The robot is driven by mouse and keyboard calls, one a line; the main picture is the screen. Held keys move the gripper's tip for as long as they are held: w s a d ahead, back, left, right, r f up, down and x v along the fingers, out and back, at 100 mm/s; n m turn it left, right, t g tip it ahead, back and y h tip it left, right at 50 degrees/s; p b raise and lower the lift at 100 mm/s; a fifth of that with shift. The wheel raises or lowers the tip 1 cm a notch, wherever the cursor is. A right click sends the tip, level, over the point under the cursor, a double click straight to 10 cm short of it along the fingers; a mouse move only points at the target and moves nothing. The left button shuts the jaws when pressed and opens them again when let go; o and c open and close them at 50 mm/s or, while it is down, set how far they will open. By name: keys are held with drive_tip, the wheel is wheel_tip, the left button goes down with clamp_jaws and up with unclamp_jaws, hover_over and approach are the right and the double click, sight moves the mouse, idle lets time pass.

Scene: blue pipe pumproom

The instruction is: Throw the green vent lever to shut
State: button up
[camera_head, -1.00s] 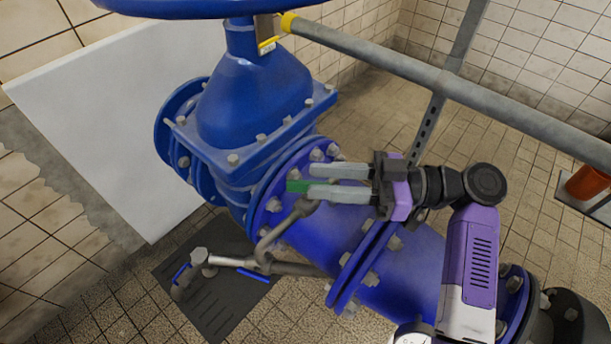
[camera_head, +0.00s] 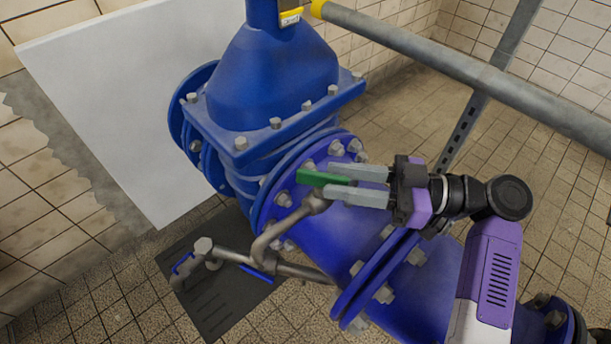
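The green vent lever (camera_head: 312,178) sits on top of a small grey valve on a bent pipe (camera_head: 268,238), in front of the blue flange. My gripper (camera_head: 328,179) comes in from the right with its two grey fingers apart. The lever's right part lies between the fingertips in the picture; its left end sticks out past them. The lower finger hides part of the lever's near edge. I cannot tell whether either finger touches it.
The large blue valve body (camera_head: 272,85) stands behind the lever. A grey rail (camera_head: 450,65) crosses at upper right. Lower left, a branch pipe with blue handles (camera_head: 258,273) runs above a dark floor plate (camera_head: 215,310). A white panel (camera_head: 110,110) leans at left.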

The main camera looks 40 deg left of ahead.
sight(305, 182)
drive_tip(key=shift+b+x, duration=0.4)
drive_tip(key=shift+x, duration=2.75)
clamp_jaws()
